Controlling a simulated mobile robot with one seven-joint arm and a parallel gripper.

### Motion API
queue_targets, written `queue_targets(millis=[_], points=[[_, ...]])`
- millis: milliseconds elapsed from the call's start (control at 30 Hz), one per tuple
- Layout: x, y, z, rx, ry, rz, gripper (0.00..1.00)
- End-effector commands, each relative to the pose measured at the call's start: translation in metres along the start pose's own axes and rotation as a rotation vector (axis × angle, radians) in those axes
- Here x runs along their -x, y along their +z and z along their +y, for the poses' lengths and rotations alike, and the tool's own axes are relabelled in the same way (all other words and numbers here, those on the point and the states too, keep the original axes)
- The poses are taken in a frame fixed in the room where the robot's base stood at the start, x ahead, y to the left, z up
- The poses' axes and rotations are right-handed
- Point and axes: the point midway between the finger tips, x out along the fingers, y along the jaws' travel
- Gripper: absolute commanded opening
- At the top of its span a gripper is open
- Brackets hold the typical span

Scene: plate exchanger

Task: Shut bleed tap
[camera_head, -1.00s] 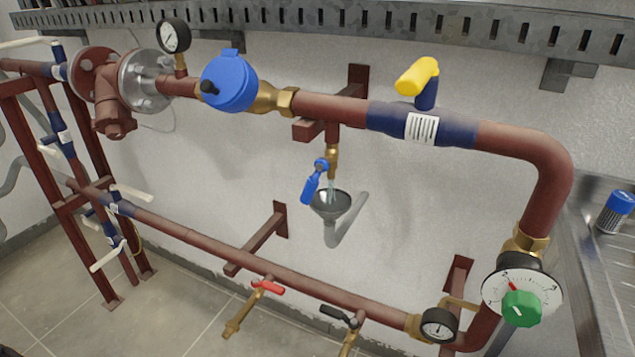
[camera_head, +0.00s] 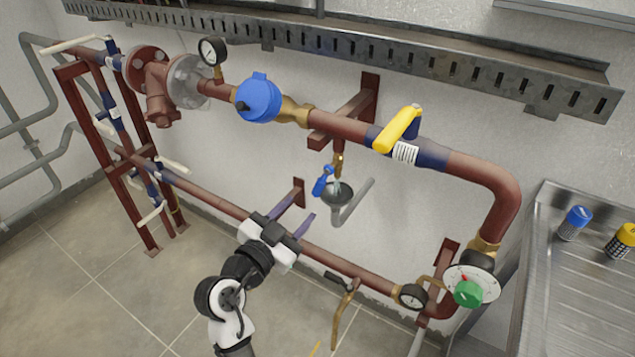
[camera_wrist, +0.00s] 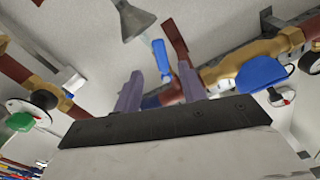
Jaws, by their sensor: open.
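The bleed tap is a small brass tap with a blue lever (camera_head: 322,182), hanging under the upper red-brown pipe. Its lever points down and left. A pale stream, seemingly water, shows between its outlet and the grey funnel (camera_head: 337,194) below. In the wrist view the blue lever (camera_wrist: 161,58) lies beyond the fingertips, roughly in line with the gap between them; the funnel (camera_wrist: 133,22) is up and left of it. My gripper (camera_head: 302,208) is open and empty, below and left of the lever in the head view. The fingers (camera_wrist: 160,72) appear apart from the lever.
The lower pipe (camera_head: 335,262) passes close to my gripper, and a wall bracket (camera_head: 299,192) is beside the fingers. A blue meter (camera_head: 258,98) and yellow-handled valve (camera_head: 398,130) sit on the upper pipe. A steel sink (camera_head: 560,280) stands at right.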

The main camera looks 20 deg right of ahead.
Motion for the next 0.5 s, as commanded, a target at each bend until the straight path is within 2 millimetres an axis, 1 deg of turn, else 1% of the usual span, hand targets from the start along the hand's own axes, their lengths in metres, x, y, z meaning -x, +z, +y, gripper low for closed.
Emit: queue_targets(millis=[33, 200, 300, 400, 500], points=[[-0.013, -0.005, 0.0, 0.001, 0.006, 0.003, 0.41], [-0.049, -0.005, -0.001, 0.0, 0.003, 0.002, 0.41], [-0.066, -0.004, -0.001, 0.0, 0.001, 0.001, 0.41], [-0.078, -0.003, -0.001, 0.0, -0.001, 0.0, 0.41], [-0.086, -0.002, -0.001, 0.0, -0.001, 0.0, 0.41]])
